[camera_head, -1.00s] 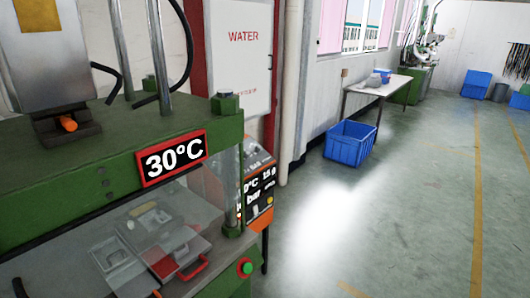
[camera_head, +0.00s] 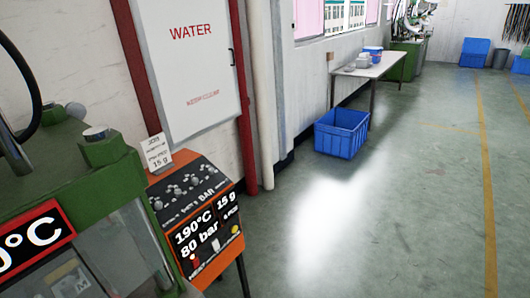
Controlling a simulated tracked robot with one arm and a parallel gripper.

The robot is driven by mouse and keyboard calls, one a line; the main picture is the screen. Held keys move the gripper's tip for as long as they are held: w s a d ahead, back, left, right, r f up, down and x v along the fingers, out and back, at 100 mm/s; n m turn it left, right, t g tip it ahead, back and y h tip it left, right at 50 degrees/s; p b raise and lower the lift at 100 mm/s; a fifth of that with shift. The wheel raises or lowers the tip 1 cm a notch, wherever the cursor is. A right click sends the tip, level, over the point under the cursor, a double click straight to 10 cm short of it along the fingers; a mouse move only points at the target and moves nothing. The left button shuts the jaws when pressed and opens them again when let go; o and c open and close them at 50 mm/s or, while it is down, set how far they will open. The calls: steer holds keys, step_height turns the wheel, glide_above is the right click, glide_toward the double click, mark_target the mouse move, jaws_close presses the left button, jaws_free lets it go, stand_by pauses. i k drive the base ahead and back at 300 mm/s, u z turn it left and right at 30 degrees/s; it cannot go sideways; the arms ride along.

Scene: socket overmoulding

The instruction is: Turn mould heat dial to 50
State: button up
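The green press (camera_head: 98,160) stands at the left edge. Its red-framed temperature sign (camera_head: 30,240) is cut off by the picture edge, and only "0°C" shows. An orange and black control box (camera_head: 205,220) stands right of the press. Its front display reads 190°C, 80 bar and 15 g. Several small knobs (camera_head: 180,190) sit on its sloped top, with labels too small to read except "BAR". I cannot tell which dial, if any, is the mould heat dial. My gripper is not in view.
A white WATER cabinet (camera_head: 190,65) is on the wall behind. A blue crate (camera_head: 341,133) lies by a table (camera_head: 372,68). The floor (camera_head: 400,220) to the right is clear.

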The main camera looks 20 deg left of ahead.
mark_target(210, 170)
steer(key=z, duration=0.05)
steer(key=i, duration=1.35)
steer(key=u, duration=0.85)
steer(key=i, duration=0.7)
steer(key=u, duration=0.5)
